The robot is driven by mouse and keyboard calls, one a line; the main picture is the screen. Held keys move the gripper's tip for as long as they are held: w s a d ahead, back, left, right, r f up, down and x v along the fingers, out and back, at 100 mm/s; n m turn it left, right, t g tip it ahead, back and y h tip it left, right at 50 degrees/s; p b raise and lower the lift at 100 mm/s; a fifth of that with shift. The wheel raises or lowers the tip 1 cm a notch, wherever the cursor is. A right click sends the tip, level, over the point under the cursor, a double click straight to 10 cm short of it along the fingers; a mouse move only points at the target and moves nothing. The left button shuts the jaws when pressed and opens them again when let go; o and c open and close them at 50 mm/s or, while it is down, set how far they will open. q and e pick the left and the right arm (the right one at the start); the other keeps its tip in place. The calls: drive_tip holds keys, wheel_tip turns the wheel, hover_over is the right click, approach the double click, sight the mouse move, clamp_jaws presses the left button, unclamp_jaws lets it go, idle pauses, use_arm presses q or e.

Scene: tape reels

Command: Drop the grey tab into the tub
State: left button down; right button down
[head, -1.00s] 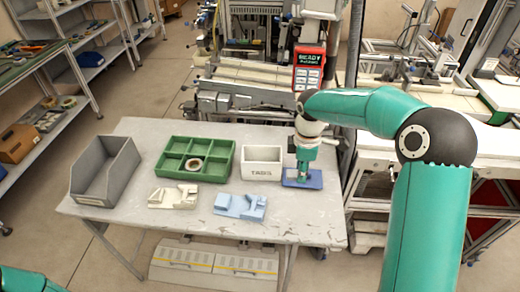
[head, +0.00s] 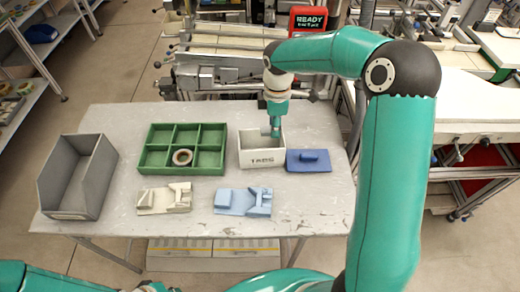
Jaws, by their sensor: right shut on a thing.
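The white tub (head: 262,158) marked TABS stands at the back right of the table. My right gripper (head: 275,133) points down over the tub's open top, by its back right part. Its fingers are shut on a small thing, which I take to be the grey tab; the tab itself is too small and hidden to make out. My left gripper is not in view; only parts of my arms show along the bottom edge.
A dark blue pad (head: 308,167) with a raised block lies right of the tub. A green divided tray (head: 184,126) holding a tape reel (head: 182,156), a grey bin (head: 60,172), a cream fixture (head: 152,201) and a light blue fixture (head: 232,208) share the table.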

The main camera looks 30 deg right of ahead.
wheel_tip(320, 180, down, 3)
drive_tip(key=shift+w+r+b, duration=0.1)
drive_tip(key=shift+r+b, duration=0.1)
drive_tip(key=shift+b, duration=0.45)
drive_tip(key=shift+f, duration=0.3)
drive_tip(key=c, duration=0.8)
unclamp_jaws()
wheel_tip(320, 180, up, 12)
drive_tip(key=shift+f, duration=0.1)
